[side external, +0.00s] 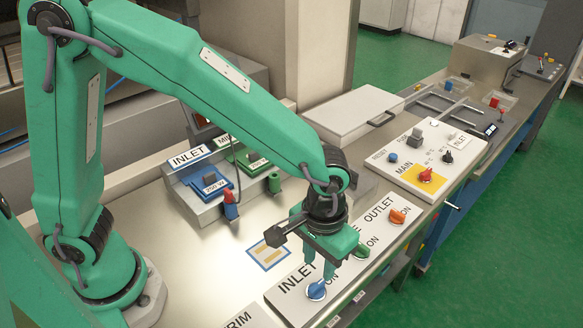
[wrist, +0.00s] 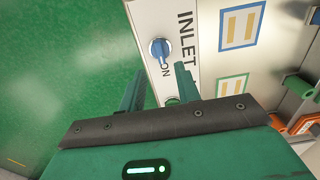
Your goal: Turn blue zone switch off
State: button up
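The blue zone switch (side external: 316,291) is a round rotary knob on the white panel (side external: 290,300), by the label INLET. In the wrist view the blue knob (wrist: 160,49) has its raised grip roughly lengthwise in the picture, its lower end towards the word ON. My gripper (side external: 318,270) points down close above the knob. Its two fingers are apart with nothing between them. In the wrist view the gripper (wrist: 158,72) has its fingertips just below the knob, one to each side. I cannot tell whether a finger touches it.
A green knob (side external: 362,251) sits close behind my gripper on the same panel, with an orange knob (side external: 397,216) farther along. Blue and green plug boxes (side external: 210,184) stand at the left. A MAIN panel with a red knob (side external: 426,175) is beyond. Green floor lies past the edge.

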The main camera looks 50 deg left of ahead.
aim_at(317, 285)
jog(key=shift+f, duration=3.5)
grip_shut()
